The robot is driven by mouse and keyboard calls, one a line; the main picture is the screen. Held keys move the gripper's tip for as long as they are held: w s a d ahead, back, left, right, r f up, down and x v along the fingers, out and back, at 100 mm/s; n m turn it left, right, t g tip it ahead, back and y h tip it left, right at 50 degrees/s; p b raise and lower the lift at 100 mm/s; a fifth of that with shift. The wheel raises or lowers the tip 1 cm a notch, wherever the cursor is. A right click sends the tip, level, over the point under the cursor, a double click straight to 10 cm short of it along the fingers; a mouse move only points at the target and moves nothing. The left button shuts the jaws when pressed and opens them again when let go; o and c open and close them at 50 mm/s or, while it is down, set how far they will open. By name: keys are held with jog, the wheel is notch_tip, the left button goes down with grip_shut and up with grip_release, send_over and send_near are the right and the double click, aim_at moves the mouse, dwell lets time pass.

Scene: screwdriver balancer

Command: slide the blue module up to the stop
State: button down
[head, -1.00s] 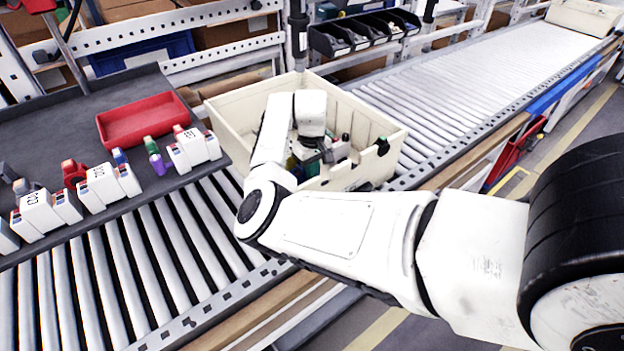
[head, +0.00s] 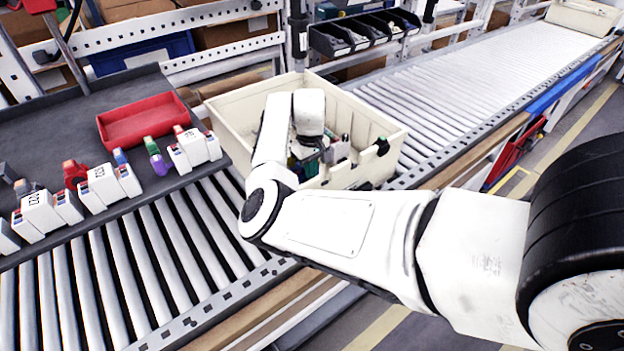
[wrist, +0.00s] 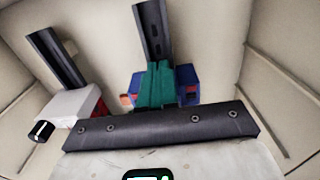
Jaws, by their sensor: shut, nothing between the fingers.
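The blue module (wrist: 186,80) shows in the wrist view on both sides of my fingers, low on a dark upright rail (wrist: 153,30). An orange patch shows at its left and red at its right. My gripper (wrist: 158,66) has green fingers, shut together with nothing between them, in front of the module's middle. Whether they touch it I cannot tell. The stop is not clearly seen. In the head view my gripper (head: 308,166) is down inside the cream bin (head: 228,122), and my arm hides most of the module.
In the wrist view a white module (wrist: 75,103) with a black knob (wrist: 41,128) sits by a second dark rail (wrist: 58,58) at left. Bin walls stand close around. A tray (head: 145,120) and white modules (head: 103,185) lie left of the bin.

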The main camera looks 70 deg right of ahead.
jog(key=shift+w+d+p, duration=0.45)
jog(key=shift+w+p, duration=0.1)
jog(key=shift+w, duration=0.25)
dwell(2.9)
jog(key=shift+s+a+p, duration=0.2)
jog(key=shift+s+p, duration=0.15)
jog(key=shift+p, duration=0.4)
dwell(0.6)
jog(key=shift+r, duration=0.2)
jog(key=shift+r+p, duration=0.85)
jog(key=shift+p, duration=0.2)
notch_tip(320, 180, up, 12)
jog(key=p, duration=0.7)
jog(key=shift+s+a+p, duration=0.25)
jog(key=shift+s+p, duration=0.1)
jog(key=shift+p, duration=0.05)
